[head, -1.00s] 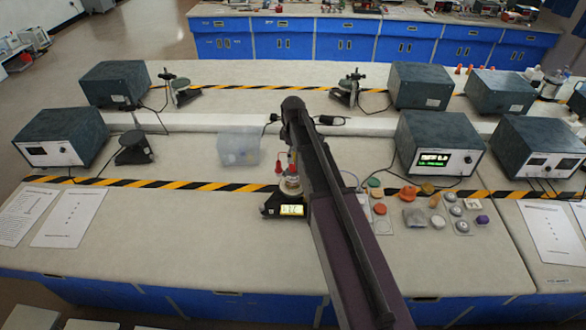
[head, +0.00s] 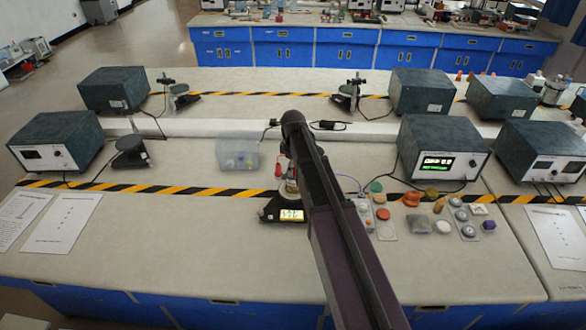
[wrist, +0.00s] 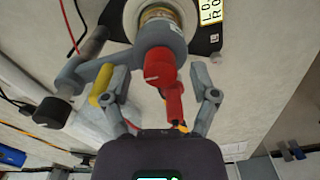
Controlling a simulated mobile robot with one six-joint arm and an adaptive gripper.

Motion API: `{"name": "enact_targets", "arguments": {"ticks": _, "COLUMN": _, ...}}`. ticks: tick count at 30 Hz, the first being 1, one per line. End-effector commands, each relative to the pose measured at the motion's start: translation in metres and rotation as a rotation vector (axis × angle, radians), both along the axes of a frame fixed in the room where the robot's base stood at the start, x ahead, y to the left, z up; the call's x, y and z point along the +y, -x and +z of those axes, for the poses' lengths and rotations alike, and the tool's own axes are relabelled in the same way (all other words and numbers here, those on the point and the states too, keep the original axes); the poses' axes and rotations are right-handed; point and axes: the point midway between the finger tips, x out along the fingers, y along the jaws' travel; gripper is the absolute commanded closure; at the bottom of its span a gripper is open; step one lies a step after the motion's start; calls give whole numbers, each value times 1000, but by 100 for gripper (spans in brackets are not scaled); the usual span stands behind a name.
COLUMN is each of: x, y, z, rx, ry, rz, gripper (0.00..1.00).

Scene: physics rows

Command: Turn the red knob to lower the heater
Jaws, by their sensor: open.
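The red knob (wrist: 160,67) has a pale mark on its face and sits on a grey fitting (wrist: 164,36) below a glass vessel (wrist: 158,12) in the wrist view. My gripper (wrist: 154,82) is open, with one finger on each side of the knob and visible gaps. I cannot tell whether either finger touches anything. In the head view my arm hides the gripper and knob. The vessel (head: 291,184) is partly covered beside the arm, above a black scale (head: 270,211) with a lit yellow display.
Several stoppers and small weights (head: 440,215) lie to the right. The left front bench is mostly clear.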

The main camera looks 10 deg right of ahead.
Motion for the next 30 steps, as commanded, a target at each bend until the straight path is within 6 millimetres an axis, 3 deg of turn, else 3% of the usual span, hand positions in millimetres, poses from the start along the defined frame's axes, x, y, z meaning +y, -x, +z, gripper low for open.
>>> {"name": "enact_targets", "arguments": {"ticks": 4, "x": 0, "y": 0, "z": 0, "rx": 0, "ry": 0, "rz": 0, "gripper": 24}}
{"name": "enact_targets", "arguments": {"ticks": 5, "x": 0, "y": 0, "z": 0, "rx": 0, "ry": 0, "rz": 0, "gripper": 30}}
{"name": "enact_targets", "arguments": {"ticks": 12, "x": 0, "y": 0, "z": 0, "rx": 0, "ry": 0, "rz": 0, "gripper": 100}}
{"name": "enact_targets", "arguments": {"ticks": 30, "x": 0, "y": 0, "z": 0, "rx": 0, "ry": 0, "rz": -108, "gripper": 100}}
